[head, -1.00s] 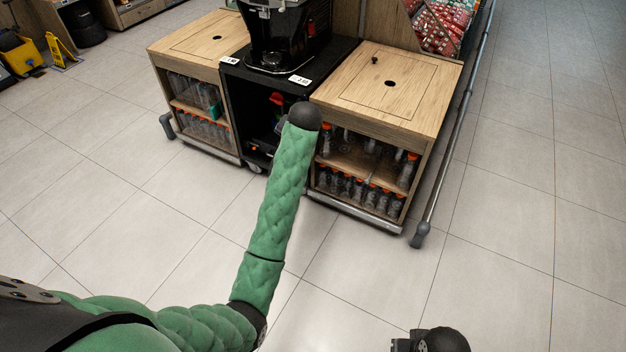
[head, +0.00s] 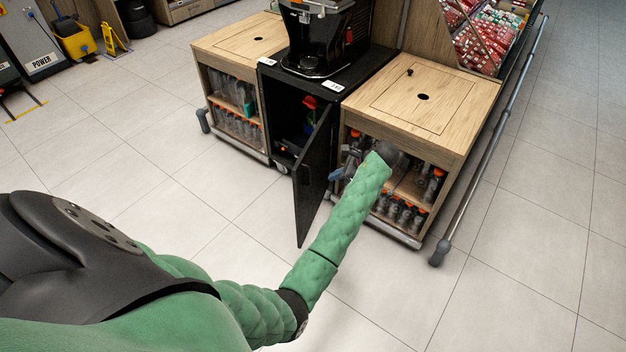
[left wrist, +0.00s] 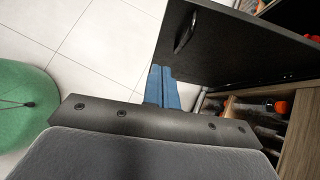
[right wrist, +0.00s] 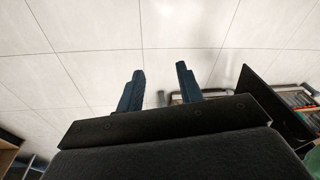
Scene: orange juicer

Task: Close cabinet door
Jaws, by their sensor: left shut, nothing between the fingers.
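The black cabinet door (head: 313,180) stands ajar on the middle cabinet below the juicer. Some of the dark inside of the cabinet (head: 290,125) shows, with a red item in it. In the left wrist view the door (left wrist: 235,45) fills the upper right, with a dark handle (left wrist: 186,32) on its face. My left gripper (head: 338,174) is shut and empty, close to the right side of the door; its blue fingers (left wrist: 165,75) lie just below the door's edge, and I cannot tell whether they touch. My right gripper (right wrist: 160,75) is open and empty, over floor tiles.
A wooden bottle cabinet (head: 425,95) stands right of the door, close to my left arm. Another wooden cabinet (head: 240,40) is on the left. The juicer (head: 325,35) stands on top of the middle cabinet. A metal rail (head: 490,140) runs on the right. The floor in front is clear.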

